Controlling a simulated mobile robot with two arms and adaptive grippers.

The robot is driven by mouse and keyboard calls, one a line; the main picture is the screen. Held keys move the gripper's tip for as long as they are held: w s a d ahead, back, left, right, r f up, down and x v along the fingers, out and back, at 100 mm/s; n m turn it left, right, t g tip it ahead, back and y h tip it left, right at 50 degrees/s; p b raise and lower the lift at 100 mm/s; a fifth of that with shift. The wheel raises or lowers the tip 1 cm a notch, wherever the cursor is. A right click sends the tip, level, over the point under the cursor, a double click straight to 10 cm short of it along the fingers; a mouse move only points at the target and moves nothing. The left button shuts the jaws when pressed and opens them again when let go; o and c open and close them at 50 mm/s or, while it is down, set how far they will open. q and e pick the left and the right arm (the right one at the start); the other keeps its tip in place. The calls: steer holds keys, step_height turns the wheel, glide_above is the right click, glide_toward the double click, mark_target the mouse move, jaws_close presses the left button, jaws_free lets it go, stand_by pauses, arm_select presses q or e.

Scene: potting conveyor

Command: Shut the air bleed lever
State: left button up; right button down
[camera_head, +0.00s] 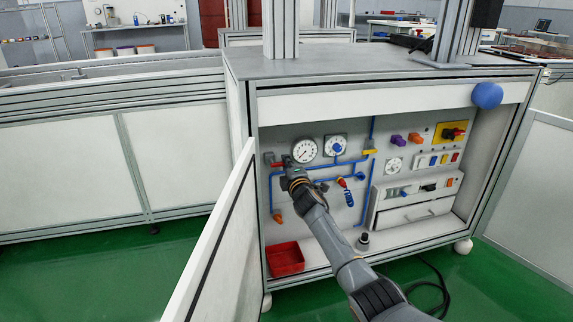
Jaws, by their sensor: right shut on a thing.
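My right arm reaches from the lower right into the open cabinet. Its gripper (287,161) is at the upper left of the panel, just below and left of a round pressure gauge (304,150). It is shut on what seems to be a small red lever (275,164), whose end shows left of the fingers. The gripper hides the rest of that lever and its fitting, so its exact angle is unclear. No label naming the air bleed lever can be read. My left gripper is not in view.
The open cabinet door (222,235) stands close left of my arm. Blue pipes, a yellow valve handle (369,152) and a red-and-blue fitting (346,190) lie right of the gripper. A red bin (285,258) sits on the cabinet floor. A blue ball (487,95) is at the upper right edge.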

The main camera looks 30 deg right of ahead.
steer(key=c, duration=1.3)
jaws_free()
steer(key=shift+c, duration=0.2)
steer(key=v, duration=1.2)
steer(key=shift+f, duration=0.1)
